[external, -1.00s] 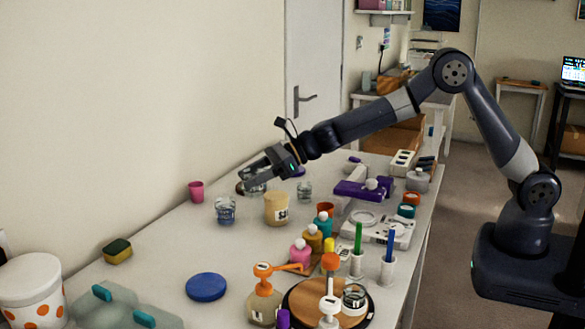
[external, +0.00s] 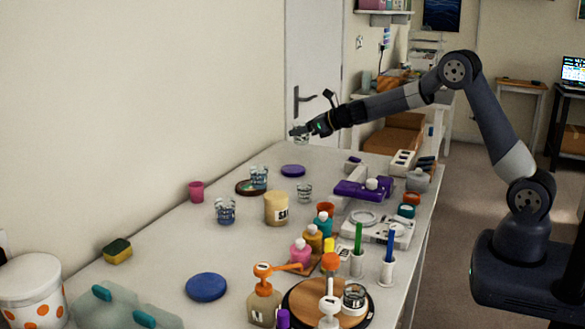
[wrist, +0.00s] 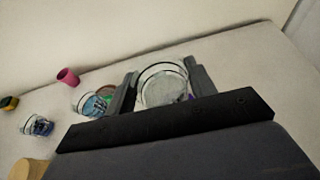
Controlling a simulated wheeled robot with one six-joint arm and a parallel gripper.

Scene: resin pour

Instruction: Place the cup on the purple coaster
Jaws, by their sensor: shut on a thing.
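A clear cup (external: 301,138) is held in my gripper (external: 298,131), above the far part of the table. In the wrist view the cup (wrist: 162,88) sits between the two fingers, which are shut on it. The purple coaster (external: 293,171) lies flat on the table below the held cup, with nothing on it. In the wrist view only a sliver of purple shows beside the cup; the rest is hidden.
A cup with blue contents (external: 259,175) stands on a brown coaster (external: 243,188) left of the purple one. Another blue-tinted cup (external: 226,211), a clear cup (external: 304,193) and a pink cup (external: 196,191) stand nearer. Bare table surrounds the purple coaster.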

